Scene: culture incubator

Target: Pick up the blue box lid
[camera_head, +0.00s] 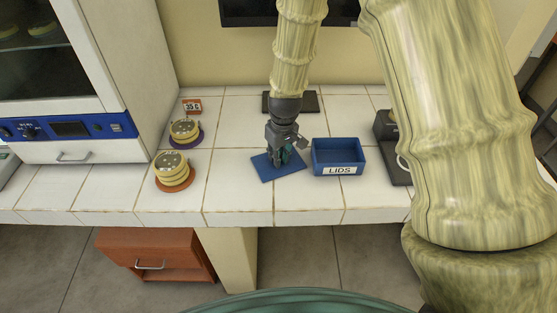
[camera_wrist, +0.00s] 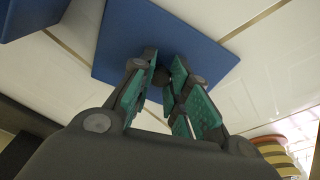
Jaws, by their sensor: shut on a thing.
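The blue box lid (camera_head: 267,171) is a flat blue square with a small dark knob at its middle. It shows on or just above the white tiled counter, left of the blue box; I cannot tell whether it touches the tiles. My gripper (camera_head: 280,158) points down over the lid's middle. In the wrist view the lid (camera_wrist: 120,45) fills the upper middle, and my gripper (camera_wrist: 165,78) is shut on its knob. The knob is partly hidden between the fingers. The open blue box (camera_head: 338,154), labelled LIDS, stands just right of the lid.
Two stacks of dishes, on an orange base (camera_head: 174,172) and a purple base (camera_head: 185,132), stand to the left. The incubator (camera_head: 75,130) is farther left. A dark device (camera_head: 390,145) stands right of the box. The counter (camera_head: 237,198) is clear in front.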

